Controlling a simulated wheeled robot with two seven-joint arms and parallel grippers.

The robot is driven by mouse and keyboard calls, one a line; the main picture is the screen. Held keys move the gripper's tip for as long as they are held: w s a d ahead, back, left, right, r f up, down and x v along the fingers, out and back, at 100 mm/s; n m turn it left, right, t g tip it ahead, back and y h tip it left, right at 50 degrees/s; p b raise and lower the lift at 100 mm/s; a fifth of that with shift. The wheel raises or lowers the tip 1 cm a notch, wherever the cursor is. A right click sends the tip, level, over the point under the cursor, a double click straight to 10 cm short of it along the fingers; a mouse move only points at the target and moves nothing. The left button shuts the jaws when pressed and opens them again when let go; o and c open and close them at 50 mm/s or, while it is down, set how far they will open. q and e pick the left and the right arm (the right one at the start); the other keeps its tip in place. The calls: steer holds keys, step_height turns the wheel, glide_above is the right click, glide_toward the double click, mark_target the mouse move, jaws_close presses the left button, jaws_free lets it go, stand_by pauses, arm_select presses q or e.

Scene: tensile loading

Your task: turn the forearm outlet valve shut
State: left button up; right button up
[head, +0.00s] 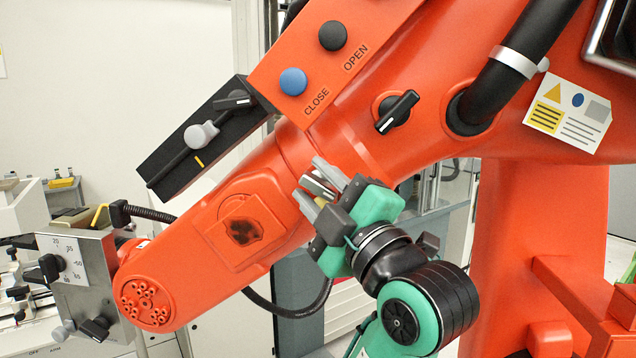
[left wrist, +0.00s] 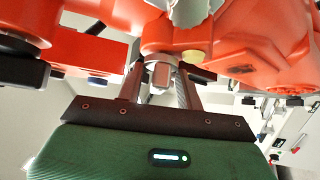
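The orange forearm (head: 300,150) slants across the head view. My left gripper (head: 315,182), green with grey fingers, is at the forearm's lower side. A small pale metal piece (head: 319,187), apparently the outlet valve's handle, sits between its fingers. In the left wrist view the same piece (left wrist: 160,73) stands between the two fingers, with narrow gaps beside it, so the gripper looks open around it. A yellowish round cap (left wrist: 193,57) is just behind. The fingers hide much of the valve, and its turn position is unclear. My right gripper is not in view.
A black rotary knob (head: 397,112) is on the forearm above the gripper. A panel with a blue CLOSE button (head: 293,81) and a black OPEN button (head: 332,36) is further up. A black box with a lever (head: 200,137) juts out left. A black hose (head: 510,70) runs upper right.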

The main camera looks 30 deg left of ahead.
arm_select(q)
steer(key=shift+s+d+r, duration=0.1)
steer(key=shift+s, duration=0.05)
steer(key=c, duration=0.7)
steer(key=shift+s, duration=0.15)
jaws_close()
steer(key=shift+n+g+p, duration=0.3)
steer(key=shift+n+p, duration=0.1)
steer(key=shift+p, duration=0.05)
